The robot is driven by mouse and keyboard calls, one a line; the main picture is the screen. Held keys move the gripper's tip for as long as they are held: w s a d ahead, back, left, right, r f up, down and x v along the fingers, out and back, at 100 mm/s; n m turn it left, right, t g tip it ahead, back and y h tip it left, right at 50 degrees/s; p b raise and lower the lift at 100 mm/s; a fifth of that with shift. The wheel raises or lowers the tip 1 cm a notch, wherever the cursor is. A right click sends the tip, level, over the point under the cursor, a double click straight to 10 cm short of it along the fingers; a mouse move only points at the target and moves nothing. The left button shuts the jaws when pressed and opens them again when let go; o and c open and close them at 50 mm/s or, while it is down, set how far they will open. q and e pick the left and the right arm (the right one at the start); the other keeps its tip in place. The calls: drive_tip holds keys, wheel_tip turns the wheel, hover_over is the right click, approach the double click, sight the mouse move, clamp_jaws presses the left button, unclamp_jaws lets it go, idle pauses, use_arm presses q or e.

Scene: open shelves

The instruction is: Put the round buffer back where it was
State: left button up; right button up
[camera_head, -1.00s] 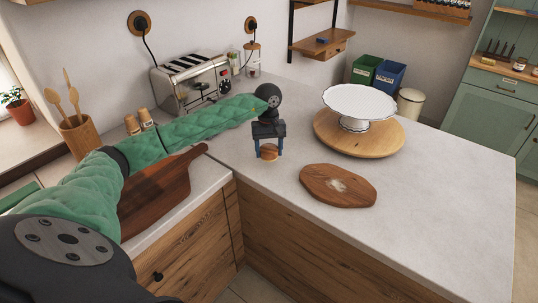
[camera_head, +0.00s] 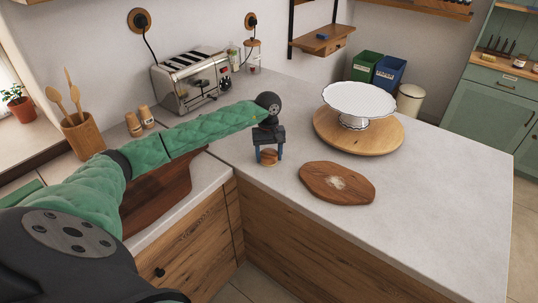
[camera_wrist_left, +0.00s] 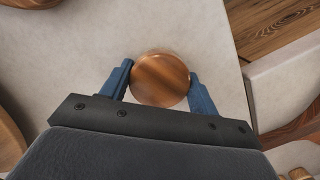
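The round buffer (camera_head: 268,157) is a small brown wooden disc with a paler lower part. My left gripper (camera_head: 268,153) points down over the counter with its two blue fingers on either side of the buffer. In the left wrist view the buffer (camera_wrist_left: 160,79) fills the space between the fingertips (camera_wrist_left: 160,70), which touch its sides. It is at or just above the countertop; I cannot tell whether it touches. A dark wooden board (camera_head: 337,183) with a pale smudge lies to the right of the gripper. My right gripper is not in view.
A white cake stand (camera_head: 360,99) stands on a round wooden board (camera_head: 390,138) at the back right. A toaster (camera_head: 190,80) is behind my left arm. A long dark board (camera_head: 160,195) lies under the arm. The countertop's front edge is close; its right side is clear.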

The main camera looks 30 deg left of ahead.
sight(268, 151)
use_arm(q)
drive_tip(key=o, duration=0.4)
drive_tip(key=shift+o, duration=0.2)
drive_tip(key=shift+r, duration=0.1)
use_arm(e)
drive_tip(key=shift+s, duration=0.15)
use_arm(q)
drive_tip(key=shift+r, duration=0.2)
wheel_tip(268, 151, up, 12)
drive_tip(key=w+b, duration=0.1)
drive_tip(key=b, duration=0.4)
drive_tip(key=shift+a+f, duration=0.25)
drive_tip(key=shift+a, duration=0.2)
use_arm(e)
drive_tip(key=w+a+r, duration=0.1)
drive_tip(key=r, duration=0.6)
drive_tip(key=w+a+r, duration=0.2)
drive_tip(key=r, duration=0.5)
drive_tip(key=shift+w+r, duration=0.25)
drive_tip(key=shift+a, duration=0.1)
